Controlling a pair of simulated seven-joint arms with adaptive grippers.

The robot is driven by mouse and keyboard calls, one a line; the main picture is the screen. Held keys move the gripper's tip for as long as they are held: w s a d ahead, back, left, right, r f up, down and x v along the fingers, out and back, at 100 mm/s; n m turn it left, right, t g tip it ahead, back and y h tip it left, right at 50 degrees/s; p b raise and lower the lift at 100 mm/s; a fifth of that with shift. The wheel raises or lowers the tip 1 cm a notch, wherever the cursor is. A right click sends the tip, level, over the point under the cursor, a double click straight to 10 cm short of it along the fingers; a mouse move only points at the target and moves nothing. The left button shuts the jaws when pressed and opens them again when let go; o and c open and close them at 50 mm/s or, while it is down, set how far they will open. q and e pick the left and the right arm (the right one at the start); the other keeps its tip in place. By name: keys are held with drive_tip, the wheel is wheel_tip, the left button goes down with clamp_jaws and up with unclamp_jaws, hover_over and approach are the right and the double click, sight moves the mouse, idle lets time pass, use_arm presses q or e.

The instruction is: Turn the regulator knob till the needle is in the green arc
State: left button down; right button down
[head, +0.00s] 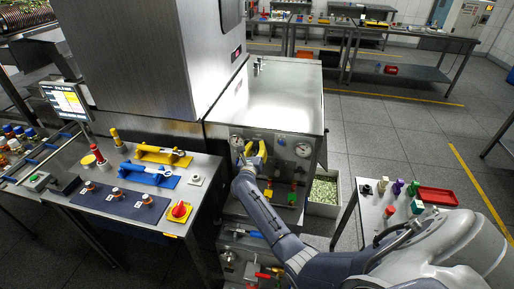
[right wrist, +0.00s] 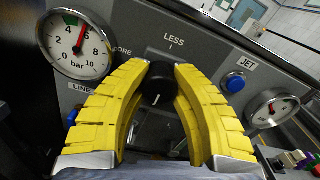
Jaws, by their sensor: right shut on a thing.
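The black regulator knob (right wrist: 158,84) sits on the grey panel (right wrist: 190,52) below the word LESS, with a white mark on its face. My right gripper (head: 256,148) is at the panel in the head view. In the right wrist view its yellow fingers (right wrist: 160,78) are closed around the knob from both sides. The left pressure gauge (right wrist: 77,46) has a red needle pointing up and slightly right, near the 6. A green arc (right wrist: 70,19) shows at the top of the dial; the needle seems just right of it. My left gripper is not in view.
A blue JET button (right wrist: 235,82) and a second gauge (right wrist: 272,108) are right of the knob. In the head view, a side table with small coloured objects and a red tray (head: 438,196) stands right.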

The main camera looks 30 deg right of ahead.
drive_tip(key=n, duration=0.4)
drive_tip(key=shift+n, duration=2)
drive_tip(key=c, duration=1)
unclamp_jaws()
